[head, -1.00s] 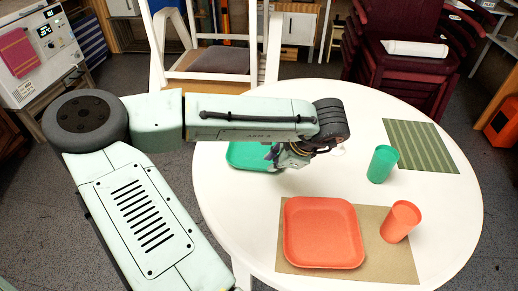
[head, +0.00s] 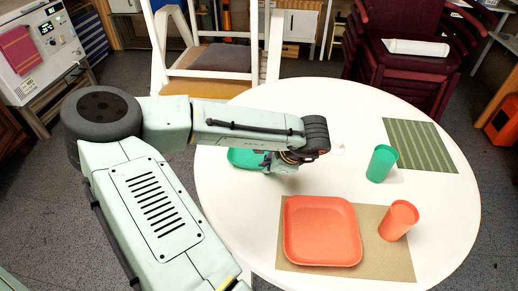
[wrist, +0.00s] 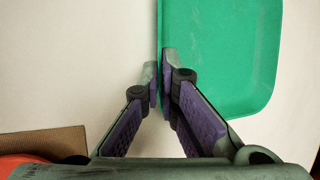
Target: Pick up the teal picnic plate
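The teal picnic plate (head: 245,158) lies on the far left part of the white round table, partly hidden behind my arm. In the wrist view the teal plate (wrist: 222,50) fills the upper right, with its left edge running between my fingertips. My gripper (wrist: 160,82) is nearly closed, with one finger outside the plate's edge and one over its inner side, pinching the rim. In the head view my gripper (head: 270,165) is at the plate's right side, low over the table. Whether the plate is lifted cannot be told.
An orange plate (head: 322,232) and orange cup (head: 398,221) stand on a tan mat (head: 375,269) at the front. A teal cup (head: 381,164) stands near a green striped mat (head: 420,146) on the right. The table (head: 235,215) is bare around them. A white chair (head: 210,85) stands behind.

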